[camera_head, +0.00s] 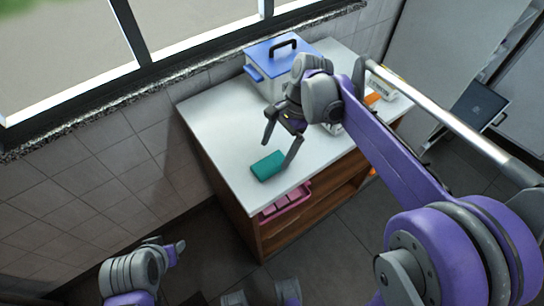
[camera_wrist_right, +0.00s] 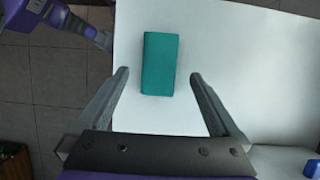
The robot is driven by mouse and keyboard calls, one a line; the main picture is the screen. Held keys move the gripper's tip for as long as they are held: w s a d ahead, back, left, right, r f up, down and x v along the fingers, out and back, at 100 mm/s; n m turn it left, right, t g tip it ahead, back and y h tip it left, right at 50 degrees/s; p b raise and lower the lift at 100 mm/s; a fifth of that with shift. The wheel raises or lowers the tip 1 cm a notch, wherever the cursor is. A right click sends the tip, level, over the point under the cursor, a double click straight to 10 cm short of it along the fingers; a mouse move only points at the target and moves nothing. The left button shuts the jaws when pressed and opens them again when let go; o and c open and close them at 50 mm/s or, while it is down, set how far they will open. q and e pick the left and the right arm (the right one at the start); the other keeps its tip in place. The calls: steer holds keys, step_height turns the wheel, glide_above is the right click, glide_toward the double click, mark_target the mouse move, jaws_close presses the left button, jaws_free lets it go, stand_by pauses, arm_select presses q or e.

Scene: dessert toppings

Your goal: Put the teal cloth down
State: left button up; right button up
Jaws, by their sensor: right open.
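The teal cloth (camera_head: 268,165) is a folded rectangle lying flat on the white counter top (camera_head: 215,110), near its front left end. In the right wrist view the cloth (camera_wrist_right: 160,64) lies ahead of and between the fingers, with bare counter on both sides. My right gripper (camera_head: 280,150) is open and empty above the counter, close to the cloth; the fingers do not touch it in the wrist view (camera_wrist_right: 160,75). My left gripper (camera_head: 178,248) is low at the left, off the counter; its finger opening is unclear.
A white box with a blue lid and black handle (camera_head: 280,60) stands at the counter's back. A pink basket (camera_head: 287,203) sits on the shelf below. White and orange items (camera_head: 380,95) are at the right end, partly behind my arm. A tiled wall (camera_head: 100,170) borders the left.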

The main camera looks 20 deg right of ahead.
steer(key=s+v, duration=0.1)
steer(key=v, duration=0.6)
steer(key=s+d+f+n+t+h, duration=0.2)
steer(key=s+f+n+t+h, duration=0.2)
steer(key=s+f+n, duration=0.8)
steer(key=s+n+t, duration=0.2)
steer(key=s, duration=0.2)
steer(key=shift+f+t, duration=0.25)
steer(key=shift+t, duration=0.15)
steer(key=shift+s+p, duration=0.15)
steer(key=shift+p, duration=0.15)
steer(key=r+p, duration=0.2)
steer(key=r, duration=0.1)
steer(key=w+r+p, duration=0.1)
steer(key=r+p, duration=0.1)
steer(key=shift+w+r+p, duration=0.2)
steer(key=shift+r+p, duration=0.2)
